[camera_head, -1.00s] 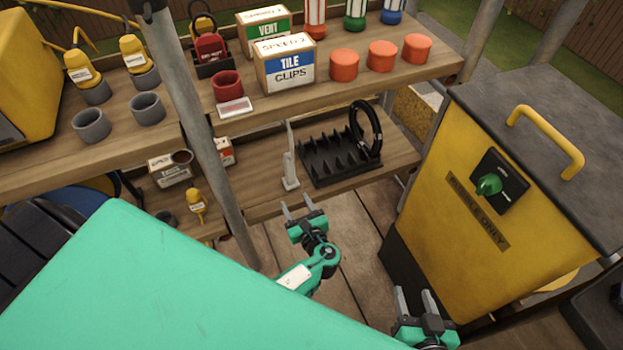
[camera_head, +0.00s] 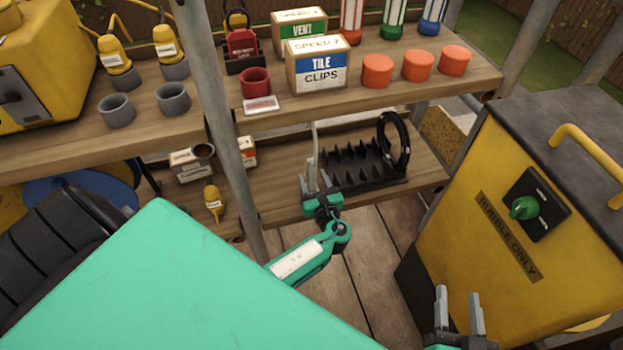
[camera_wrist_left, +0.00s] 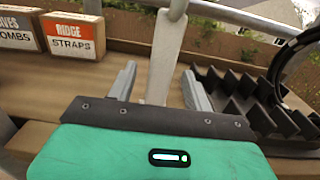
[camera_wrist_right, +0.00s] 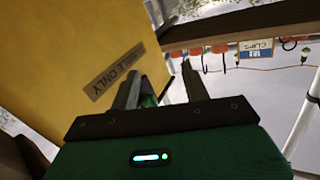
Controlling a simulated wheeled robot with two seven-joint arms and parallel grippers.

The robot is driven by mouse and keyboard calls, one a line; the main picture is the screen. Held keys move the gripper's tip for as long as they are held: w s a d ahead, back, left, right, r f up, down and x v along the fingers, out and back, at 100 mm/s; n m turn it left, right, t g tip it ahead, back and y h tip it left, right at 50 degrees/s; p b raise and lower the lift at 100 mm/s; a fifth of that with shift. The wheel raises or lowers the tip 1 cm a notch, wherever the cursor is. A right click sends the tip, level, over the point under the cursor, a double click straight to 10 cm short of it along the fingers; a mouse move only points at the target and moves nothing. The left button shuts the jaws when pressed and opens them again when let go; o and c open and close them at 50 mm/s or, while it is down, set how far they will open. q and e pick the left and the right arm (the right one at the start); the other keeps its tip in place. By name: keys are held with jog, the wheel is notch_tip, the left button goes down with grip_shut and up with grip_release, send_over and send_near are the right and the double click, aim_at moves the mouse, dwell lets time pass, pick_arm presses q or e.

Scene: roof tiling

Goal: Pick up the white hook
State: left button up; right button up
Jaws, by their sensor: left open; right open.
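The white hook (camera_head: 314,146) stands upright on the lower shelf, its lower part hidden behind my left gripper in the head view. My left gripper (camera_head: 318,180) is open in front of it. In the left wrist view the hook's white shaft (camera_wrist_left: 167,55) rises between the two spread fingers (camera_wrist_left: 159,82), apart from both as far as I can see. My right gripper (camera_head: 459,298) is open and empty in front of the yellow bin; it also shows in the right wrist view (camera_wrist_right: 160,82).
A black toothed rack (camera_head: 362,163) with a black ring (camera_head: 393,145) stands just right of the hook. A grey post (camera_head: 222,125) is to the left. The upper shelf holds a tile clips box (camera_head: 318,68) and orange caps (camera_head: 418,65). The yellow bin (camera_head: 490,215) is at right.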

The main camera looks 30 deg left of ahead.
aim_at(310, 170)
pick_arm(q)
jog(key=x, duration=0.4)
jog(key=shift+f+b, duration=0.1)
jog(key=shift+b, duration=0.3)
grip_shut()
pick_arm(e)
jog(key=r+t, duration=0.1)
jog(key=w+r, duration=0.1)
jog(key=r, duration=0.1)
jog(key=d+r+t, duration=0.1)
jog(key=shift+w+d+r+t, duration=0.1)
jog(key=shift+w+r+t, duration=0.2)
